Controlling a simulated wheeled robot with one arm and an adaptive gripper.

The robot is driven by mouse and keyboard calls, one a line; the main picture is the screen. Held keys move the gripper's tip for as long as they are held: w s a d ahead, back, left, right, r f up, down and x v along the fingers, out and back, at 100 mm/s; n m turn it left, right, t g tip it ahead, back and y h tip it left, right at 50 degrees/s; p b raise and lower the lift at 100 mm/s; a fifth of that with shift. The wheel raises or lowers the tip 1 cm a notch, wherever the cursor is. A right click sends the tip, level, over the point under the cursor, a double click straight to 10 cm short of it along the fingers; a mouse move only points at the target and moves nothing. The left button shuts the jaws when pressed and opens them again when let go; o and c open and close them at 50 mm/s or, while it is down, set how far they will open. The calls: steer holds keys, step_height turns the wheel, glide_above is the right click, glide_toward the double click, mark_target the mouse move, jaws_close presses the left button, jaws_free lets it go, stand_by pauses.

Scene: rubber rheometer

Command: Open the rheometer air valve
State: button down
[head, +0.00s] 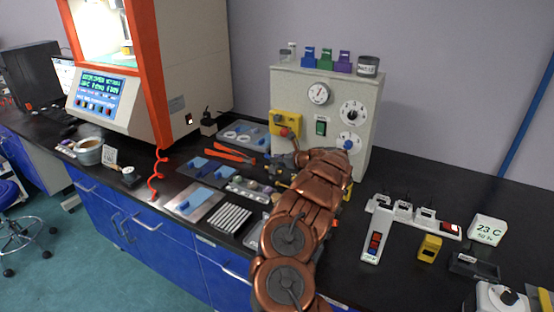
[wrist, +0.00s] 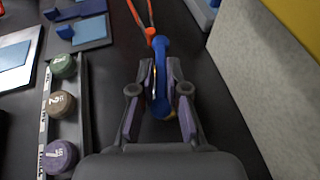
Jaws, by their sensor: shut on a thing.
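In the wrist view, a long blue part, seemingly the air valve's lever (wrist: 160,44), stands between the two fingers of my gripper (wrist: 160,66). The fingers are shut on it, one pad on each side. A little yellow metal shows beside the blue part, and a red-orange end touches its far tip. In the head view, my copper-coloured arm reaches to the front of the grey rheometer cabinet (head: 284,92) and hides the lever and most of the valve. Whether the valve is open or shut cannot be told.
A tray of labelled round weights (wrist: 62,105) lies close left of my gripper in the wrist view. The cabinet wall (wrist: 262,85) rises close on the right. Red-orange tongs-like pieces (head: 231,153) and metal plates (head: 198,200) lie left of my arm. A power strip (head: 372,245) lies right.

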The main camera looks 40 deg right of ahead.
steer(key=shift+s+f, duration=0.15)
steer(key=shift+f, duration=0.4)
steer(key=c, duration=1.2)
jaws_free()
steer(key=shift+r, duration=0.1)
steer(key=shift+c, duration=0.2)
steer(key=shift+o, duration=0.2)
steer(key=shift+r, duration=0.15)
steer(key=shift+r, duration=0.1)
steer(key=shift+w+r, duration=0.1)
steer(key=shift+w, duration=0.15)
steer(key=shift+a+m+h+b, duration=0.2)
steer(key=shift+m+h+b, duration=0.45)
steer(key=shift+m+h, duration=0.2)
steer(key=shift+m+h+b, duration=0.45)
steer(key=shift+h+b, duration=0.15)
steer(key=shift+h, duration=0.05)
